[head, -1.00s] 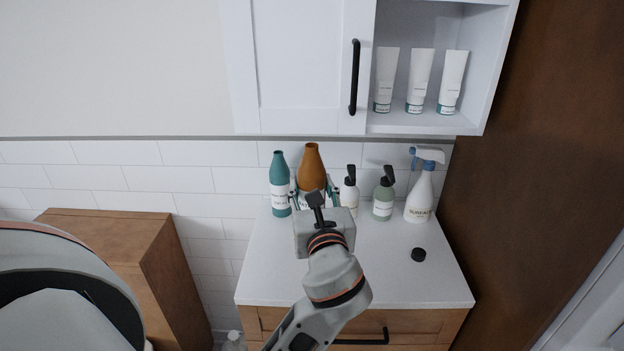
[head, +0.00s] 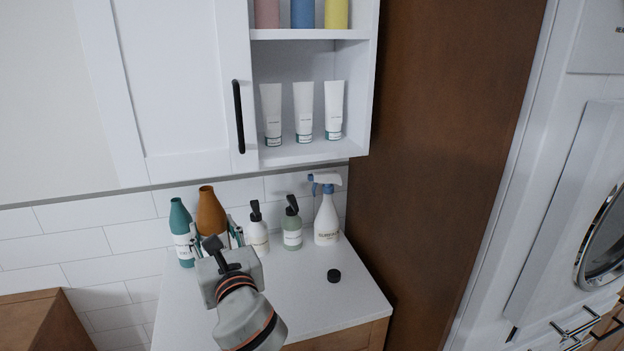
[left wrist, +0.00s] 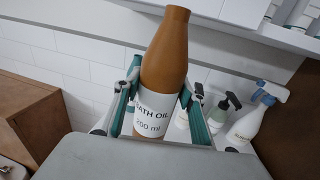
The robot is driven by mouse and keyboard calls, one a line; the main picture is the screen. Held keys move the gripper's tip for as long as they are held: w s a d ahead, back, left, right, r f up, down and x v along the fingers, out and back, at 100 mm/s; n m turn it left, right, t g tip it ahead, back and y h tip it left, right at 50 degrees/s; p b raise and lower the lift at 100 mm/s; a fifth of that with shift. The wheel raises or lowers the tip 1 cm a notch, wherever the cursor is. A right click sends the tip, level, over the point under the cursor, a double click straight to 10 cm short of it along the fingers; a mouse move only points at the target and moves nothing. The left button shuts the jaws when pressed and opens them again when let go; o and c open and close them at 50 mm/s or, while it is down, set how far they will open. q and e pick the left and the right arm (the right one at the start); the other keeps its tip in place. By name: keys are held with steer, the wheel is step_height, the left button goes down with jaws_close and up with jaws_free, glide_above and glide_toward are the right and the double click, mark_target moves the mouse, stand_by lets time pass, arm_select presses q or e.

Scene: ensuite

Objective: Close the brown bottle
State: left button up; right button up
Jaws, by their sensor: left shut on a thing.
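The brown bottle (head: 210,212) stands near the back left of the white counter, with no cap on its neck. In the left wrist view it shows close up, with a white bath oil label (left wrist: 152,118). My left gripper (head: 216,238) is shut on the brown bottle, one finger on each side of its body. A small black round cap (head: 334,275) lies on the counter to the right, apart from the bottle. My right gripper is in neither view.
A teal bottle (head: 180,225) stands just left of the brown one. A white pump bottle (head: 257,232), a green pump bottle (head: 292,228) and a spray bottle (head: 327,218) stand to the right. The front of the counter (head: 310,310) is clear. A wall cabinet (head: 180,85) hangs above.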

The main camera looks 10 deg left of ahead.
arm_select(q)
steer(key=w+d+x, duration=0.1)
steer(key=x, duration=0.9)
steer(key=shift+w+p, duration=0.2)
steer(key=shift+p, duration=0.2)
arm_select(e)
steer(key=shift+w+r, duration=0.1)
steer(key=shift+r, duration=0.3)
arm_select(q)
steer(key=shift+d, duration=0.2)
